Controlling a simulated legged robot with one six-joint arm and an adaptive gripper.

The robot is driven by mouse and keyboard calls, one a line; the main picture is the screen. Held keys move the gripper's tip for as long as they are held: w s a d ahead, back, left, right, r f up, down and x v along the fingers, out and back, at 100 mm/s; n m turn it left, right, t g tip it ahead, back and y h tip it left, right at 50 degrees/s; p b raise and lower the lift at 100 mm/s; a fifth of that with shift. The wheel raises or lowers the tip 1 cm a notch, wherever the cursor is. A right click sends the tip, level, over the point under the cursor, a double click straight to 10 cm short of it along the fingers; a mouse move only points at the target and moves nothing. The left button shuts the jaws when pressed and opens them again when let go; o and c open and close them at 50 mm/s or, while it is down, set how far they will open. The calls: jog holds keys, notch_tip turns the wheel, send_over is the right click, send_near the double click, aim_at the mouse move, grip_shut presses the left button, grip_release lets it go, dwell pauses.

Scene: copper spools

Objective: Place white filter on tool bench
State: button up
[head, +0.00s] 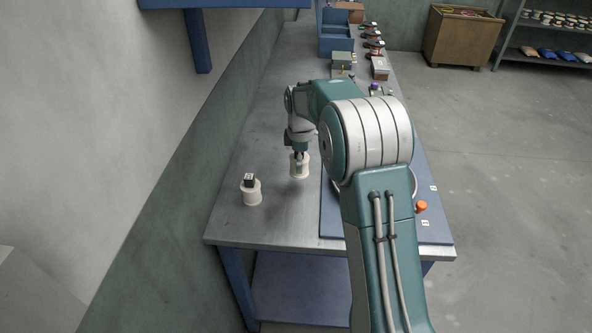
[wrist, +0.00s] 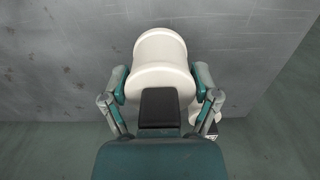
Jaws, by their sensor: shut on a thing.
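The white filter (head: 300,170), a pale cylinder with wider ends, is in my gripper (head: 299,156) over the left part of the metal tool bench (head: 275,120). In the wrist view the filter (wrist: 162,52) sits between the two fingers of my gripper (wrist: 160,82), which are shut on its sides. The filter looks upright in the head view. I cannot tell whether its base touches the bench top.
A second white cylinder (head: 251,194) with a small black-and-white block on top stands to the left, near the bench's front. A blue mat (head: 330,215) lies to the right, partly behind my arm. Blue bins (head: 336,40) and small items stand at the far end.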

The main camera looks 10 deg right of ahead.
jog(key=shift+w+a+f, duration=0.3)
jog(key=shift+w+f, duration=0.05)
jog(key=shift+f, duration=0.2)
jog(key=shift+w+a+f, duration=0.1)
jog(key=shift+w+f, duration=0.05)
jog(key=shift+f, duration=0.8)
jog(key=shift+w+a+f, duration=0.1)
jog(key=shift+f, duration=0.85)
jog(key=o, duration=1)
jog(key=shift+o, duration=0.2)
